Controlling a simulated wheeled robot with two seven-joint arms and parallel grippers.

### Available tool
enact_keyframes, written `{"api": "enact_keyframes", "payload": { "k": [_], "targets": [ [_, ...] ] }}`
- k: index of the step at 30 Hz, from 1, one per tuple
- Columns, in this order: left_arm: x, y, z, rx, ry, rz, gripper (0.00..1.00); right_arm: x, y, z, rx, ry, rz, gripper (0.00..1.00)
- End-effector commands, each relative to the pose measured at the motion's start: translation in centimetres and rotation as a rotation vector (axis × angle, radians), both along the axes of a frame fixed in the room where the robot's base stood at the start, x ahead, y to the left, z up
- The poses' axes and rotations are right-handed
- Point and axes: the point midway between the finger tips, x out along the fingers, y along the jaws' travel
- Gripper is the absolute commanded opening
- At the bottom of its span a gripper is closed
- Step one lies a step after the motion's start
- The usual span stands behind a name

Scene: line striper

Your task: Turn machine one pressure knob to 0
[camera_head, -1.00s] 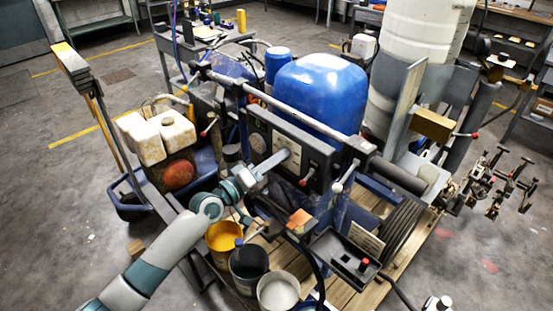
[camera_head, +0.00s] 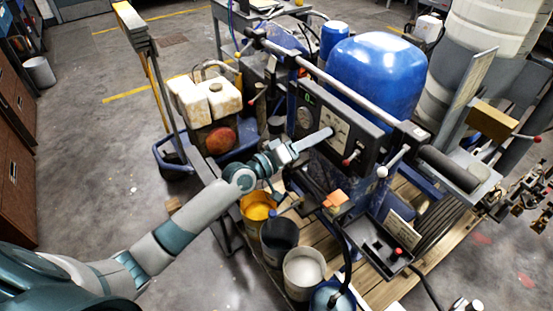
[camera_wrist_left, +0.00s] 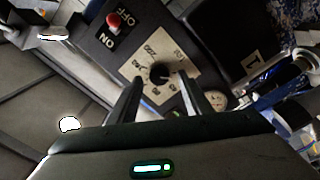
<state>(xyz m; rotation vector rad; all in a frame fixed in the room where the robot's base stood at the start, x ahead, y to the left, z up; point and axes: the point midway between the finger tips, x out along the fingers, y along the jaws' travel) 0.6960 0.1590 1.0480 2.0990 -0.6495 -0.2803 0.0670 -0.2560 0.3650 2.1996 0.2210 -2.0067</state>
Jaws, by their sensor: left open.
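The pressure knob (camera_wrist_left: 159,73) is a dark round knob on a pale square dial plate (camera_wrist_left: 180,57) in the left wrist view. The numbers round it are too blurred to read surely. My left gripper (camera_wrist_left: 160,88) is open, its two dark fingers pointing at the plate with the knob between and just past their tips; I see no grip on it. In the head view the left gripper (camera_head: 328,132) is at the black control panel (camera_head: 372,139) of the striper and partly covers the dial. My right gripper is not in view.
A red-topped switch (camera_wrist_left: 114,20) with ON and OFF labels sits beside the dial. A blue tank (camera_head: 378,75) stands behind the panel. Yellow, dark and white buckets (camera_head: 303,272) stand below my left arm. A round gauge (camera_wrist_left: 217,99) is near the right finger.

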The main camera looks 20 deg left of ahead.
Motion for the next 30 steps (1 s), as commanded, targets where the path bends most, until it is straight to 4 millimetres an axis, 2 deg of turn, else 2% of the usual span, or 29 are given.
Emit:
{"api": "enact_keyframes", "payload": {
  "k": [18,24,30],
  "targets": [
    [-10.0,6.5,-1.0,0.003,0.002,0.0,0.45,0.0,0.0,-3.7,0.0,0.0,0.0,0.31],
    [-12.0,7.8,-0.9,0.001,0.003,-0.001,0.45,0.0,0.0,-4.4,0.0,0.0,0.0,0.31],
    [-12.7,8.3,-0.7,0.0,0.0,-0.001,0.45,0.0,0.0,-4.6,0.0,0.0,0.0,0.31]
  ]
}}
